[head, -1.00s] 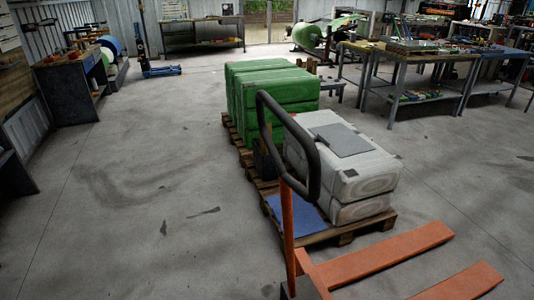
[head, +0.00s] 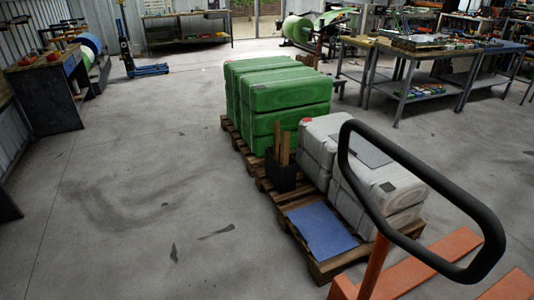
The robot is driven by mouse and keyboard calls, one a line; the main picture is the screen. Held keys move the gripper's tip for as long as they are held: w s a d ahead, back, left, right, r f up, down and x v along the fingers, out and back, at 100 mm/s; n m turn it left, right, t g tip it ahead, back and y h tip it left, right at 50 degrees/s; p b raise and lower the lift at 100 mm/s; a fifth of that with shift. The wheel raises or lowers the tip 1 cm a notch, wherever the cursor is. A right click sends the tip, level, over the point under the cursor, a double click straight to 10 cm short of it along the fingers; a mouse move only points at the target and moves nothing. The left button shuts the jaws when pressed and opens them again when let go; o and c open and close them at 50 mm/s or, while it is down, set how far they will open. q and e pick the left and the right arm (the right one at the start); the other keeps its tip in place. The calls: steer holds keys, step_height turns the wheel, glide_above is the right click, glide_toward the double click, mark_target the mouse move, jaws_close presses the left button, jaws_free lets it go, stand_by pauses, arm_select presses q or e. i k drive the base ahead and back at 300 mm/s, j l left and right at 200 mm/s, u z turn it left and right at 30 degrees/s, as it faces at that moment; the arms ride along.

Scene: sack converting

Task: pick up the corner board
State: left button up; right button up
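Narrow brown boards (head: 285,148), which look like the corner boards, stand upright in a dark open bin (head: 280,176). The bin is on a wooden pallet (head: 329,266), between the green stack and the white sacks. I cannot tell how many boards there are, and their lower ends are hidden in the bin. Neither of my grippers is in view, and nothing is seen touching the boards.
White sacks (head: 402,192) and a blue sheet (head: 320,231) lie on the pallet. Green bales (head: 290,95) stand behind. An orange pallet truck with a black loop handle (head: 347,160) blocks the near right. The floor left of the pallets is clear.

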mark_target(285, 144)
steer(key=i+j, duration=0.25)
steer(key=i, duration=0.2)
steer(key=i+j, duration=0.2)
steer(key=i, duration=0.2)
steer(key=i+j, duration=0.25)
steer(key=i, duration=0.2)
steer(key=i+j, duration=0.2)
steer(key=i, duration=0.2)
